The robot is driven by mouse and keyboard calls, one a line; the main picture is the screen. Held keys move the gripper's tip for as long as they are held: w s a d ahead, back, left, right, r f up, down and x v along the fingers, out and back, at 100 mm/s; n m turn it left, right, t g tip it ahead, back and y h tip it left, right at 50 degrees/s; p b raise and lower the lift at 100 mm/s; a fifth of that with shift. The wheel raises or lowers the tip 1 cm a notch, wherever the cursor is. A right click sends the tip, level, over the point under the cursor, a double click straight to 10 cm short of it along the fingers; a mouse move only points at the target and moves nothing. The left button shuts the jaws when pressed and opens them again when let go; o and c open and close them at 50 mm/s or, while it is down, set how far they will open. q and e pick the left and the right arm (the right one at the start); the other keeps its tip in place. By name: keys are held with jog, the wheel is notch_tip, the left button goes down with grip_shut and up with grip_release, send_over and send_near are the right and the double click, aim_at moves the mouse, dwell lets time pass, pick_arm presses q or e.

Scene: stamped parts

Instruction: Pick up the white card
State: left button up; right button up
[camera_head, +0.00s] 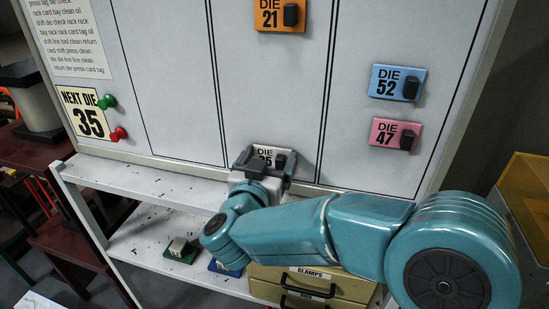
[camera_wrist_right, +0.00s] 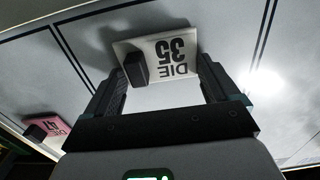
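The white card (camera_head: 265,153), marked DIE 35 with a black knob, is on the whiteboard low in the middle column. It shows upside down in the right wrist view (camera_wrist_right: 172,56), slightly tilted. My right gripper (camera_head: 267,165) is in front of it and hides its lower part in the head view. In the right wrist view its two fingers (camera_wrist_right: 165,76) are wide apart, with the card at their tips and the black knob near the left finger. I cannot tell whether the fingers touch the card. My left gripper is not in view.
The whiteboard (camera_head: 180,60) also bears an orange card (camera_head: 267,17), a blue card (camera_head: 385,80) and a pink card (camera_head: 383,131). A NEXT DIE 35 sign (camera_head: 88,118) is at left. Below are a white shelf (camera_head: 150,183) and a drawer unit labelled CLAMPS (camera_head: 345,290).

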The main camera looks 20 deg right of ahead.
aim_at(273, 120)
jog(key=shift+r, duration=0.1)
jog(key=shift+s+a+r, duration=0.1)
jog(key=shift+s+r, duration=0.05)
jog(key=shift+r, duration=0.05)
notch_tip(273, 120, up, 7)
jog(key=shift+f, duration=0.1)
jog(key=shift+b+v, duration=1.35)
jog(key=shift+v, duration=8.5)
jog(key=shift+f, duration=0.2)
jog(key=v, duration=0.5)
jog(key=shift+p, duration=0.3)
jog(key=shift+a, duration=0.1)
